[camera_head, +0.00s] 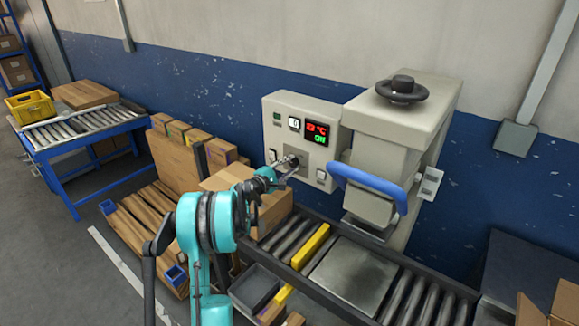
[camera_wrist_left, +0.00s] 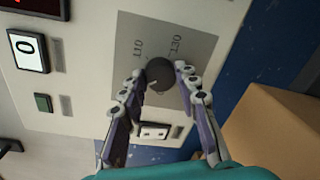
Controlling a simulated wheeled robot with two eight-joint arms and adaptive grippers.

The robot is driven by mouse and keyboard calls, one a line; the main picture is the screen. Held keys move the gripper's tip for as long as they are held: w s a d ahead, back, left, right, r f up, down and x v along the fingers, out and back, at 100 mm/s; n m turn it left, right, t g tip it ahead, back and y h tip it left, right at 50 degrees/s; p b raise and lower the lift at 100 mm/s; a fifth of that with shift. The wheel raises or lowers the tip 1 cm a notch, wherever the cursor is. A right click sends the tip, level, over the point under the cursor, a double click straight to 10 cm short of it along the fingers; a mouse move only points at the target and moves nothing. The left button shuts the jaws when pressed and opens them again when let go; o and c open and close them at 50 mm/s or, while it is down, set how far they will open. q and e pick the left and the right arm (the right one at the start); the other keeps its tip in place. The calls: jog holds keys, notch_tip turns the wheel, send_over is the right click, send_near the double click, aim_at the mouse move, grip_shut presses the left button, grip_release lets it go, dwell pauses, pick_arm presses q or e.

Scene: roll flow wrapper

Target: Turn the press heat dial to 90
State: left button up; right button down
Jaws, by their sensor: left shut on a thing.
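The heat dial (camera_wrist_left: 160,73) is a dark round knob on a grey plate (camera_wrist_left: 198,45) of the control panel (camera_head: 276,128). In the left wrist view the plate's printed marks 110 and 130 show beside the dial; the other marks are hidden or too small to read. My left gripper (camera_head: 288,161) reaches the panel from the front left. In the left wrist view its two fingers (camera_wrist_left: 158,78) are shut on the dial, one on each side. The dial's pointer setting cannot be read clearly. My right gripper is not in view.
A red temperature display (camera_head: 316,129) is lit, with a green line below it and a white counter (camera_head: 294,124) at its left. The press (camera_head: 402,130) with a blue handle (camera_head: 368,186) stands right of the panel. A roller conveyor (camera_head: 345,270) runs below. A cardboard box (camera_head: 270,208) is near my arm.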

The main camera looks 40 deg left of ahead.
pick_arm(q)
jog(key=o, duration=1.2)
jog(key=shift+c, duration=0.2)
jog(key=s, duration=1.2)
jog(key=shift+a+r, duration=0.3)
jog(key=shift+a, duration=0.05)
